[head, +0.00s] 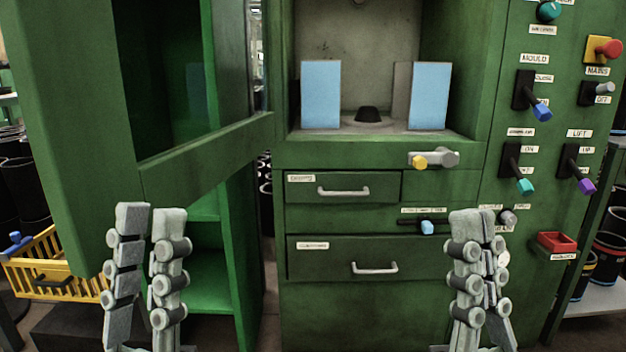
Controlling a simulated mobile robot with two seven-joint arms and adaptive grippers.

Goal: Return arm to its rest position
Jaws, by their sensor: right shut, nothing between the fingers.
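My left gripper (151,212) stands upright at the lower left of the head view, in front of the open green door. Its two grey fingers stand side by side with a narrow gap between them, and nothing shows in it. My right gripper (472,216) stands upright at the lower right, in front of the lower drawers and the panel edge. Its fingers are together and hold nothing. The arms behind both grippers are mostly below the picture.
A green machine has an open chamber with two blue-faced blocks (321,95) (430,95) and a black plug (367,114). Its door (207,151) hangs open at left. Drawers (345,188), levers (543,111) and a red tray (556,243) face me. A yellow basket (60,275) stands far left.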

